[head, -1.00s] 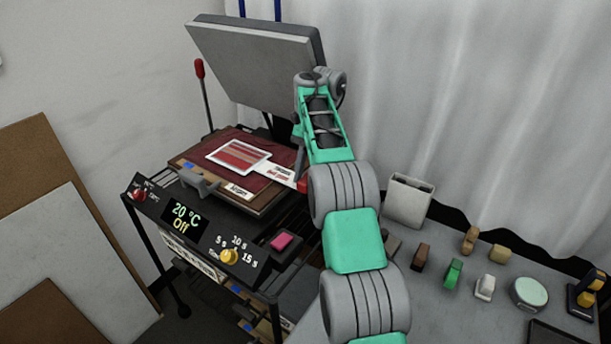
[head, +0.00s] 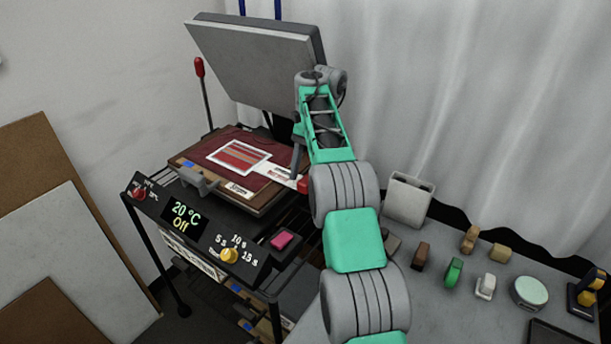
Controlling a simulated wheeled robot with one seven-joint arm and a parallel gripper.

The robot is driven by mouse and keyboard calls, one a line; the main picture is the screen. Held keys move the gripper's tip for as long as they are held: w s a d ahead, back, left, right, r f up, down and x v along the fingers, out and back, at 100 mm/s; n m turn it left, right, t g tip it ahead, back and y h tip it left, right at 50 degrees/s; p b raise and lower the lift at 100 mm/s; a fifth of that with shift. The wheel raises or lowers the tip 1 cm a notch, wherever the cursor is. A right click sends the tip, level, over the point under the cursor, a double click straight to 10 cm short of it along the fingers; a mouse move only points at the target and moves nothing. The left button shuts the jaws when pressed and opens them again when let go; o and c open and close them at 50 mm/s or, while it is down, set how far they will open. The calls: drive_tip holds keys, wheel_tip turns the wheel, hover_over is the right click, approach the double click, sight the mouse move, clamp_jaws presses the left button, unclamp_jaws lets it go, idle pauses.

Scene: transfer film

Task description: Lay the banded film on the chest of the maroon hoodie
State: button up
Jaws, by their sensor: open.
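The banded film (head: 238,156), a pale-edged sheet with red and light stripes, lies on the maroon hoodie (head: 208,152). The hoodie is spread over the lower plate of the heat press, and the film looks flat on it, around the middle. My gripper (head: 298,168) is at the right edge of the plate, to the right of the film and apart from it. It is open, with no film in it. It is small and partly covered by my own arm, so its fingertips are hard to make out.
The press's upper plate (head: 255,62) is raised above the hoodie. Its control panel (head: 205,228) reads 20 °C and Off. Labelled strips lie at the lower plate's right and front edges. A grey bench (head: 450,310) at right holds a grey holder (head: 408,200) and several small tools.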

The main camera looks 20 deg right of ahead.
drive_tip(key=p+v, duration=0.6)
drive_tip(key=shift+s+a+r+p, duration=0.1)
drive_tip(key=shift+r+p, duration=0.15)
drive_tip(key=shift+p, duration=0.05)
drive_tip(key=shift+d+r+p, duration=0.35)
drive_tip(key=shift+r+p, duration=0.05)
drive_tip(key=shift+p, duration=0.45)
drive_tip(key=shift+r, duration=0.25)
drive_tip(key=s+a+r+n+t+h, duration=0.3)
drive_tip(key=s+a+r+n+h, duration=0.15)
drive_tip(key=s+r, duration=0.5)
drive_tip(key=s+a+f+n+t, duration=0.2)
drive_tip(key=s+a+f+n, duration=0.1)
drive_tip(key=s, duration=0.4)
drive_tip(key=s+a+f+n+t, duration=0.1)
drive_tip(key=s+a+f+n, duration=0.2)
drive_tip(key=s+a+f, duration=0.2)
drive_tip(key=s+a, duration=0.1)
drive_tip(key=s, duration=0.2)
drive_tip(key=shift+s+a+f+t+y, duration=0.15)
drive_tip(key=shift+a+f+t+y, duration=0.05)
drive_tip(key=shift+a+t+y, duration=0.2)
drive_tip(key=shift+n, duration=0.25)
